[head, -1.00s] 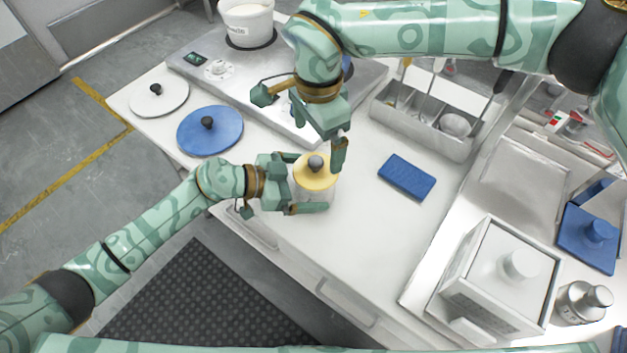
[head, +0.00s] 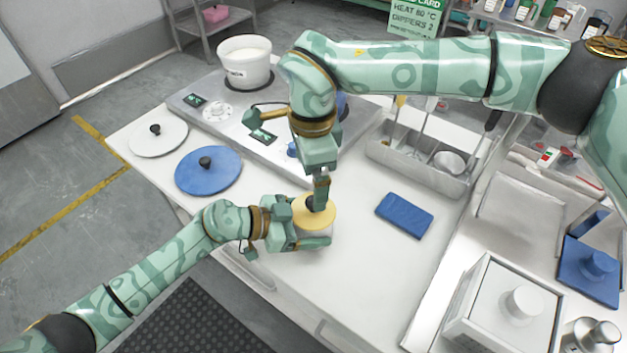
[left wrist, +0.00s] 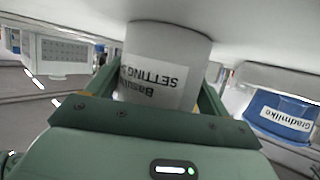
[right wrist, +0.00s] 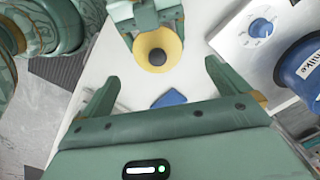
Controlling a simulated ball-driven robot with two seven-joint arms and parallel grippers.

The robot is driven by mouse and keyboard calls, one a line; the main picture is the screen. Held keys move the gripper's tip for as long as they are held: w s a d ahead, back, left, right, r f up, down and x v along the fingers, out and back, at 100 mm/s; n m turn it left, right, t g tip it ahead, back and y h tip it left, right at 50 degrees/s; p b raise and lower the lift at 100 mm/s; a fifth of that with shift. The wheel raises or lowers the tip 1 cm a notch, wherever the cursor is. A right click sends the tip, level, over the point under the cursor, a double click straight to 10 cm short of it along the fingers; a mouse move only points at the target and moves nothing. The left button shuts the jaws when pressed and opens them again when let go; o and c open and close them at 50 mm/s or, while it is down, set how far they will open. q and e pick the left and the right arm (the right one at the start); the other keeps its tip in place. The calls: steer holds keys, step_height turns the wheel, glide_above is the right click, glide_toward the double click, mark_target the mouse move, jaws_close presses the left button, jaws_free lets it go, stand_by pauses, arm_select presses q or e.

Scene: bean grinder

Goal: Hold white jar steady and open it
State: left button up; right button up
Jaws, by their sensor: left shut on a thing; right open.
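The white jar (left wrist: 165,55) stands upright on the table, with its printed label upside down in the left wrist view. Its round yellow lid (head: 325,219) has a dark knob, clearest in the right wrist view (right wrist: 158,57). My left gripper (head: 312,228) is shut on the jar's body from the left, with a finger on each side. My right gripper (head: 321,192) points down over the lid, and its fingers partly hide the knob in the head view. In the right wrist view the right gripper (right wrist: 163,75) is open, its fingers wide apart with nothing between them.
A hot plate (head: 190,125) with a white pot (head: 245,62) stands behind. White (head: 158,141) and blue (head: 208,172) lids lie at left. A blue block (head: 404,215) lies right of the jar. A metal utensil tray (head: 420,170) is farther back.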

steer(key=m, duration=0.3)
steer(key=r+m, duration=0.1)
steer(key=m, duration=0.5)
steer(key=shift+r+m, duration=0.25)
steer(key=shift+m, duration=0.05)
steer(key=f+m, duration=0.3)
steer(key=m, duration=0.4)
steer(key=f+m, duration=0.4)
steer(key=m, duration=0.3)
steer(key=f+m, duration=0.4)
steer(key=m, duration=0.3)
steer(key=shift+s+d+m, duration=0.1)
steer(key=shift+d+m, duration=0.2)
steer(key=shift+m, duration=0.1)
